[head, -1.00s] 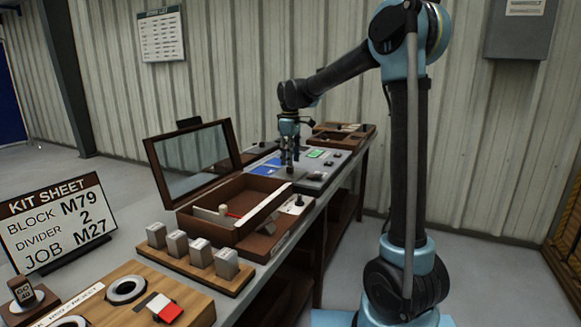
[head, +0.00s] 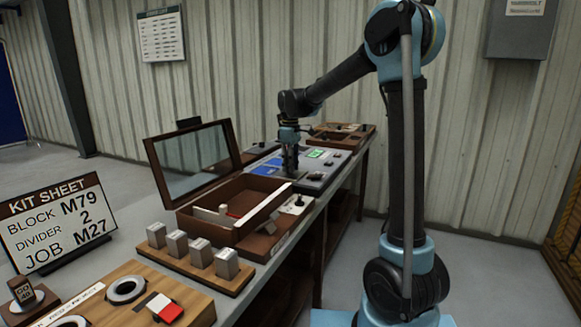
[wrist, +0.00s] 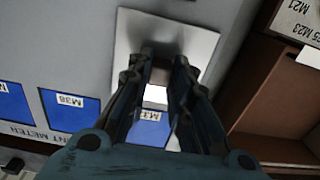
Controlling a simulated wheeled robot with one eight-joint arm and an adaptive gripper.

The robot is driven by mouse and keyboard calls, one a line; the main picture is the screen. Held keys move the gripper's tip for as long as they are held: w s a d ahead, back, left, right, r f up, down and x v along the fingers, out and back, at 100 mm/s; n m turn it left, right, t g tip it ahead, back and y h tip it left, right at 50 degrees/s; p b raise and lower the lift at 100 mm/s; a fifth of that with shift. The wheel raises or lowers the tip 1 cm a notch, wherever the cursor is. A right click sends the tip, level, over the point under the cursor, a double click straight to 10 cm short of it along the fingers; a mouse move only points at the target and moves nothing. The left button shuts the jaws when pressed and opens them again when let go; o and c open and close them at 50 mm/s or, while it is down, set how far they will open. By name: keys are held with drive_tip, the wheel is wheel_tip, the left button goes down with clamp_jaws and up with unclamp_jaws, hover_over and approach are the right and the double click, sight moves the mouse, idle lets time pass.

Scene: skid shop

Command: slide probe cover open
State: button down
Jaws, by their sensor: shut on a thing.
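My gripper (head: 290,168) is at the grey meter panel (head: 318,182) on the bench, pointing down. In the wrist view, its fingers (wrist: 160,68) are shut on a small brownish grip piece. That piece stands over a pale plate (wrist: 185,38), which looks like the probe cover. A bright white patch (wrist: 155,95) shows between the fingers. Blue labels, one reading M38 (wrist: 70,107), lie beside and below the plate. The fingers hide part of the plate, and I cannot tell how far the cover is slid.
A brown wooden box (wrist: 275,90) stands right of the panel in the wrist view. The open-lidded box (head: 190,222), a wooden rack of metal blocks (head: 190,262) and the kit sheet (head: 58,222) are nearer in the head view. A tray (head: 343,136) lies beyond the panel.

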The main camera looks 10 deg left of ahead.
drive_tip(key=w+d, duration=0.1)
drive_tip(key=w, duration=0.3)
drive_tip(key=w+d, duration=0.1)
drive_tip(key=w, duration=0.2)
drive_tip(key=w+d, duration=0.2)
drive_tip(key=w, duration=0.2)
drive_tip(key=shift+w+d, duration=0.1)
drive_tip(key=shift+w, duration=0.2)
drive_tip(key=shift+r, duration=0.1)
drive_tip(key=c, duration=1.4)
unclamp_jaws()
drive_tip(key=shift+w, duration=0.1)
drive_tip(key=shift+c, duration=0.2)
drive_tip(key=shift+r, duration=0.4)
wheel_tip(320, 180, up, 11)
